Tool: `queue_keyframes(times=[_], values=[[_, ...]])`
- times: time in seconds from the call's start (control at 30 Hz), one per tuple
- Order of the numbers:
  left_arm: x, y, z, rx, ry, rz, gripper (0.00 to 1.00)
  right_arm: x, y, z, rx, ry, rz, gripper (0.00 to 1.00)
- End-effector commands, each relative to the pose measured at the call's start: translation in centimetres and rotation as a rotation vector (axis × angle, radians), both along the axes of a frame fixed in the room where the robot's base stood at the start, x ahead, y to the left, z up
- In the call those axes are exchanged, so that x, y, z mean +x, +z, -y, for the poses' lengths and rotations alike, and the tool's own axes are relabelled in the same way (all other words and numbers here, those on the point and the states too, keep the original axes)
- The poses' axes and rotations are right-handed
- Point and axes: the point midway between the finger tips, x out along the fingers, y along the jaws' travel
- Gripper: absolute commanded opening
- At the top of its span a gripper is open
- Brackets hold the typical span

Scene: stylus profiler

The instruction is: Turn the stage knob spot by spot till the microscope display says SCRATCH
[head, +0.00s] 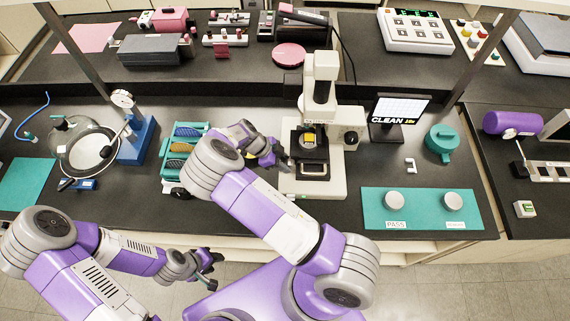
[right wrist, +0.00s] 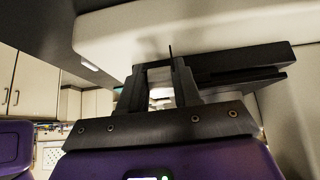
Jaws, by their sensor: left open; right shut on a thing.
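The white microscope (head: 326,95) stands at the middle of the bench, with a small yellowish sample on its dark stage (head: 313,168). Its display (head: 400,108) reads CLEAN, with small yellow text beside it. My right gripper (head: 284,161) is at the left side of the stage, shut on the stage knob, which the fingers mostly hide. In the right wrist view the fingers (right wrist: 160,85) are close together beneath a pale overhang and beside a dark plate. My left gripper (head: 211,276) is open and empty, low in front of the bench.
A teal mat (head: 374,222) with two pale round pieces, one labelled PASS, lies at the front right. A teal pot (head: 442,140) stands behind it. A teal rack (head: 169,160), a blue dial gauge stand (head: 137,142) and a glass dome (head: 85,150) stand left.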

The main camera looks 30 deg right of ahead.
Motion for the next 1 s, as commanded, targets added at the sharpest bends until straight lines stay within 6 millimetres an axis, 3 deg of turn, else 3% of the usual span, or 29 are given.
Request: queue_keyframes(times=[0.03,0.5,0.7,1.0], values=[[0.0,-1.3,0.0,0.000,0.000,0.000,0.43,0.2,-0.6,0.0,-0.046,0.008,-0.022,0.02],[0.0,-9.0,0.0,0.000,0.000,0.000,0.43,0.2,-1.6,0.0,-0.405,0.001,-0.243,0.02],[0.0,-11.4,0.0,0.000,0.000,0.000,0.43,0.1,-1.6,0.0,-0.513,0.000,-0.311,0.02],[0.0,-13.1,0.0,0.000,0.000,0.000,0.43,0.0,-1.5,0.1,-0.599,0.000,-0.368,0.02]])
